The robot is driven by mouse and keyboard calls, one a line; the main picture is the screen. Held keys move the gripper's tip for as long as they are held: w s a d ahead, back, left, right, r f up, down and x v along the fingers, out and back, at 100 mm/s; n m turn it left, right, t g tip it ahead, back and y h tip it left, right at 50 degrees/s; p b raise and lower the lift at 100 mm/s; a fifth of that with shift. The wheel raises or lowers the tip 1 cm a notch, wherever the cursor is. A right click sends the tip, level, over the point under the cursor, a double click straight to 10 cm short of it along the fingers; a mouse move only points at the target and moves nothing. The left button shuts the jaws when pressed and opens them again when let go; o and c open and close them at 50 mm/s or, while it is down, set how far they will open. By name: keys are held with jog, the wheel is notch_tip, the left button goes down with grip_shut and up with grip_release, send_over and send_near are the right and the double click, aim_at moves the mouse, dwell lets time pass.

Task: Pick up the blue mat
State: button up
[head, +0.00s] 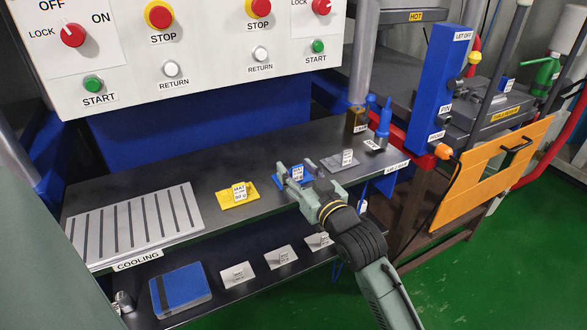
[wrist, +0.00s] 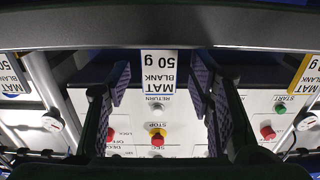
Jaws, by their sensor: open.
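The blue mat (head: 307,180) lies on the dark upper shelf, with a small upright label tag (head: 297,172) on it. My gripper (head: 302,174) is at this mat in the head view, its fingers reaching around the tag and hiding part of the mat. In the wrist view my gripper (wrist: 160,88) is open, one finger on each side of a blue-edged tag (wrist: 158,65) reading "MAT BLANK 50 g". Gaps show between the tag and both fingers. Whether the fingers touch the mat cannot be told.
A yellow mat (head: 225,200) lies left of the blue one and a grey mat (head: 335,165) right of it, both with tags. A slatted cooling rack (head: 135,225) is at the shelf's left. A button panel (head: 200,45) overhangs behind. A blue block (head: 180,288) sits on the lower shelf.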

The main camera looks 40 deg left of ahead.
jog(key=shift+w+a, duration=0.1)
jog(key=shift+a, duration=0.15)
jog(key=shift+c, duration=0.4)
grip_shut()
